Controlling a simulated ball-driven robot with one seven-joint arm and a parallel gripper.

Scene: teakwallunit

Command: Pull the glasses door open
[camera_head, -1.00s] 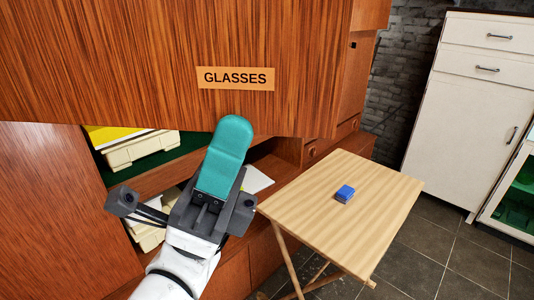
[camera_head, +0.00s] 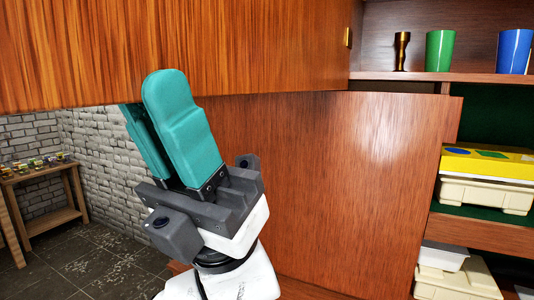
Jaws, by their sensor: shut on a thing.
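The glasses door (camera_head: 250,50) is a reddish-brown wood panel across the upper left and middle. It stands swung open, with a brass hinge (camera_head: 347,38) at its right end. Its label does not show. My gripper (camera_head: 148,95) has teal fingers and is shut on the door's lower edge. One finger lies in front of the panel and the other is partly hidden behind it. Right of the hinge, the opened compartment shows a gold goblet (camera_head: 402,52), a green cup (camera_head: 440,50) and a blue cup (camera_head: 514,50) on a shelf (camera_head: 440,77).
A lower wood panel (camera_head: 330,180) stands below the door, right of my gripper. Shelves at right hold a yellow box (camera_head: 488,163) and cream cases (camera_head: 485,193). At left are a brick wall (camera_head: 100,150), a small wooden table (camera_head: 45,172) and clear dark floor (camera_head: 80,260).

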